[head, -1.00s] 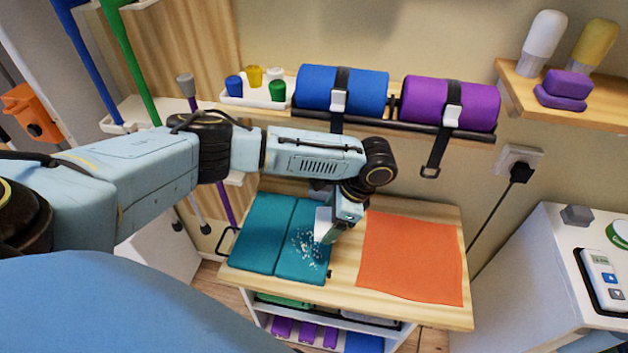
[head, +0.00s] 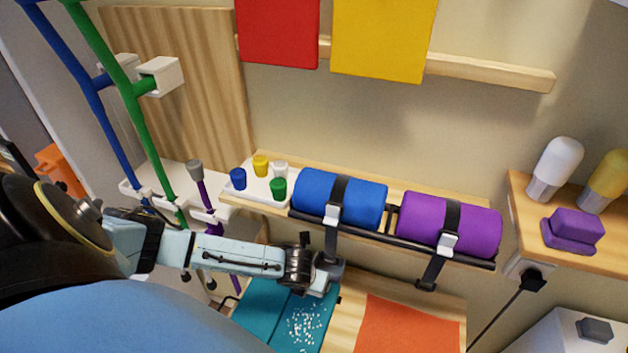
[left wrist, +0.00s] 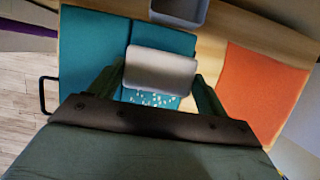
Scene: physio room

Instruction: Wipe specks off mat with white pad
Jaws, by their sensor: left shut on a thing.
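The teal mat (head: 252,318) lies on the wooden table, with a fold or seam down its middle. White specks (head: 306,322) are scattered on its right half; they also show in the left wrist view (left wrist: 150,98), just beyond the gripper body. My left gripper (left wrist: 161,76) is shut on the white pad (left wrist: 162,66), which looks pale grey there and sits between the two green fingers over the mat. In the head view my left wrist is over the mat's far right part, and the pad is hidden. My right gripper is not in view.
An orange cloth (head: 408,325) lies right of the mat. A grey container (left wrist: 180,10) stands at the table edge in the left wrist view. Above the table, a shelf holds blue (head: 340,198) and purple (head: 450,222) rolls with hanging straps, and a tray of small cups (head: 258,188).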

